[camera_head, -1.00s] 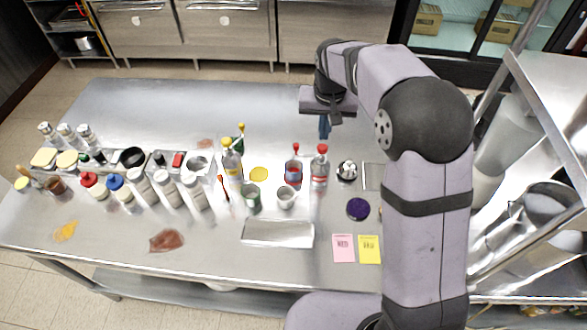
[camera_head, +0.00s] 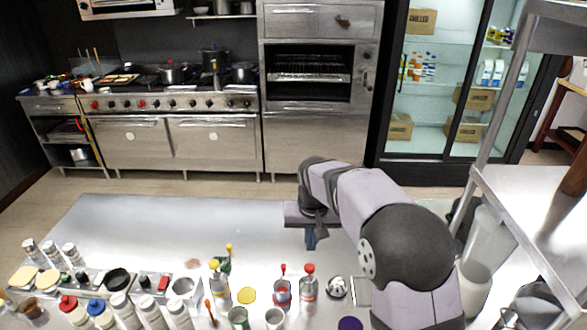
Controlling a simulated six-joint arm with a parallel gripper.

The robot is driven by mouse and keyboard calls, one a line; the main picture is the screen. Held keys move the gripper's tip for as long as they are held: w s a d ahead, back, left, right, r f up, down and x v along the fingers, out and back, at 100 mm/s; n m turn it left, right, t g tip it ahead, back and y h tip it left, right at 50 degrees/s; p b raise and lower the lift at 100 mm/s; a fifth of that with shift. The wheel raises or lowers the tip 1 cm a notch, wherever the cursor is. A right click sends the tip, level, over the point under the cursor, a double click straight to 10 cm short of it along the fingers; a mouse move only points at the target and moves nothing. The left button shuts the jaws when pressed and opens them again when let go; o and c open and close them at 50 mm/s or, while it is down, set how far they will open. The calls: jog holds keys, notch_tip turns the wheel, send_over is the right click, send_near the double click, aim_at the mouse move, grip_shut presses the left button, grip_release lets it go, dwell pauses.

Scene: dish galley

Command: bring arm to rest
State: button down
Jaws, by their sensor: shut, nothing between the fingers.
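My gripper (camera_head: 311,243) is above the back right part of the steel table (camera_head: 150,225). It points down, with its small blue fingers together and nothing between them. My arm reaches in from the lower right and bends over the table. The gripper is behind the row of bottles and apart from them.
A red-capped bottle (camera_head: 308,283) and a second red-topped bottle (camera_head: 282,293) stand in front of my gripper. Squeeze bottles, shakers and bins line the table's left front. A steel shelf rack (camera_head: 530,215) stands at the right. The back of the table is clear.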

jog(key=s+d+f+n+g, duration=0.1)
jog(key=s+d+f, duration=0.1)
jog(key=s+f, duration=0.4)
jog(key=s+d+f+n+g, duration=0.2)
jog(key=s+f, duration=0.1)
jog(key=s, duration=0.6)
jog(key=s+d+r+m+b, duration=0.1)
jog(key=s+d+m+b, duration=0.1)
jog(key=s+d, duration=0.6)
jog(key=shift+s+d+r+m+t+b, duration=0.35)
jog(key=shift+s+m, duration=0.25)
jog(key=shift+s, duration=1.55)
